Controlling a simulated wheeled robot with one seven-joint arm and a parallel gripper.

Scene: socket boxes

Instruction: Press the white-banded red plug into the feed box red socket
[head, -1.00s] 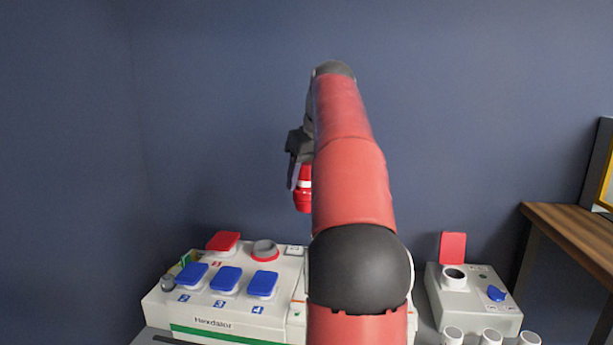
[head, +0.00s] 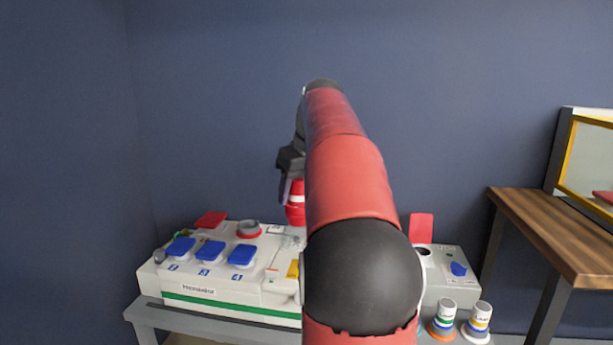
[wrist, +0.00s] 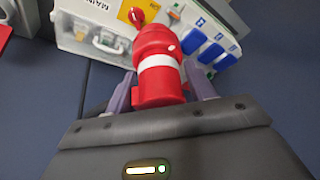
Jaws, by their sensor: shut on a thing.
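The red plug with a white band (head: 295,203) is held by my gripper (head: 289,177) above the left white box, partly behind my arm. In the wrist view the plug (wrist: 158,68) sits between both fingers (wrist: 160,95), its far end pointing up the picture. A right grey box (head: 446,272) has a raised red lid (head: 422,227) and an open round socket (head: 424,254), partly hidden by my arm. The left box (head: 215,286) has a red lid (head: 211,219) and several blue lids. I cannot read which box is the feed box. The plug is apart from both boxes.
Banded plugs (head: 444,318) (head: 477,323) stand in front of the grey box. A wooden table (head: 550,230) with a yellow-framed case (head: 590,155) is at the right. The boxes rest on a grey bench (head: 150,315). A dark blue wall is behind.

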